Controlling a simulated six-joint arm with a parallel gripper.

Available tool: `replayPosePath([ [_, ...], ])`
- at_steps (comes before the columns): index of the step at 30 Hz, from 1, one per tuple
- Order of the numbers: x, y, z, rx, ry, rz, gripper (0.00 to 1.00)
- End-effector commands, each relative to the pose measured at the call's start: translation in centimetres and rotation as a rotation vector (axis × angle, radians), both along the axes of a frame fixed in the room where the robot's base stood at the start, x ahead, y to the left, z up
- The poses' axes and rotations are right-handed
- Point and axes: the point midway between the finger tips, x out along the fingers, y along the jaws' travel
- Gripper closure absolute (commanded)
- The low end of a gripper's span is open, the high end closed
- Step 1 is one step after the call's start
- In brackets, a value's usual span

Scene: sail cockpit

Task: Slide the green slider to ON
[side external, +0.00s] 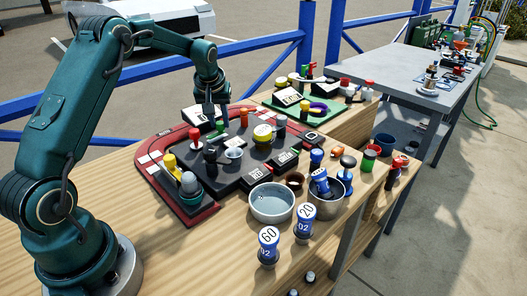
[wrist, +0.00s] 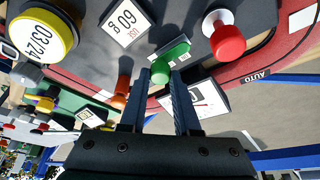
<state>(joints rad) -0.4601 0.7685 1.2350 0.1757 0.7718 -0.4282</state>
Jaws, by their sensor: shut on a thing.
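The green slider (wrist: 171,52) shows in the wrist view as a green knob on the dark panel (wrist: 185,15), just ahead of my fingertips. My gripper (wrist: 169,76) points at the panel with its two blue-black fingers at the near end of the green slider, shut on it. The side external view shows my gripper (side external: 212,109) lowered at the back part of the panel. I cannot read an ON mark in either view.
A red knob (wrist: 225,40) stands right of the slider in the wrist view. An orange knob (wrist: 122,85) and a yellow round dial (wrist: 42,35) are to the left. A white box (wrist: 205,98) sits close beside my right finger. Bowls (side external: 271,216) stand on the bench front.

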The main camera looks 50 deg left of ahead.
Motion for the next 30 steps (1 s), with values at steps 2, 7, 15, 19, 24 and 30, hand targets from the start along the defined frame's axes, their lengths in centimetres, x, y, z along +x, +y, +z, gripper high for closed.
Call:
replayPosePath([
  [2, 0.0, -0.1, 0.1, -0.001, -0.001, -0.001, 1.00],
  [7, -0.3, 0.0, 0.0, -0.002, 0.000, 0.001, 1.00],
  [15, -2.3, 0.0, 0.1, -0.001, -0.001, 0.002, 1.00],
  [19, -2.8, 0.0, 0.1, 0.000, -0.001, 0.001, 1.00],
  [24, -3.0, 0.0, 0.1, 0.000, 0.003, 0.001, 1.00],
  [30, -3.0, 0.0, 0.0, 0.000, 0.005, 0.002, 0.43],
])
